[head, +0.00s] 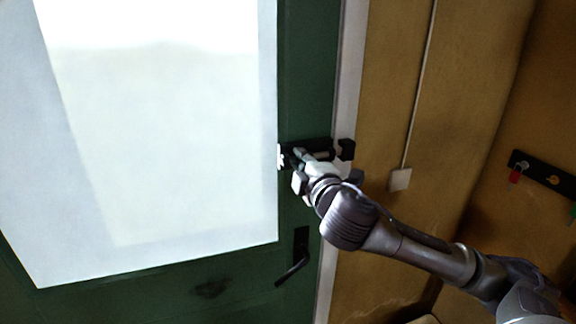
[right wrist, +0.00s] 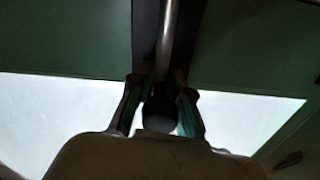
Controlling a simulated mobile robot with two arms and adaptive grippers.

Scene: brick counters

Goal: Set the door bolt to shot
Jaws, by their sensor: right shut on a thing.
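The door bolt's dark base plate (head: 318,145) is mounted on the green door (head: 309,60), near the door's right edge. It also shows in the wrist view as a dark strip (right wrist: 145,30) with a grey metal rod (right wrist: 168,40) along it. A black keeper block (head: 346,149) sits on the frame, just right of the plate. My right gripper (head: 296,164) is at the plate's left part. In the wrist view its fingers (right wrist: 160,100) close around the bolt's round black knob (right wrist: 159,113). I cannot tell whether the rod's tip enters the keeper. My left gripper is out of view.
A black door handle (head: 299,255) is below the bolt. The door has a large bright pane (head: 160,130). A white switch box (head: 400,179) is on the brown wall. A dark key rack (head: 540,172) hangs at the far right.

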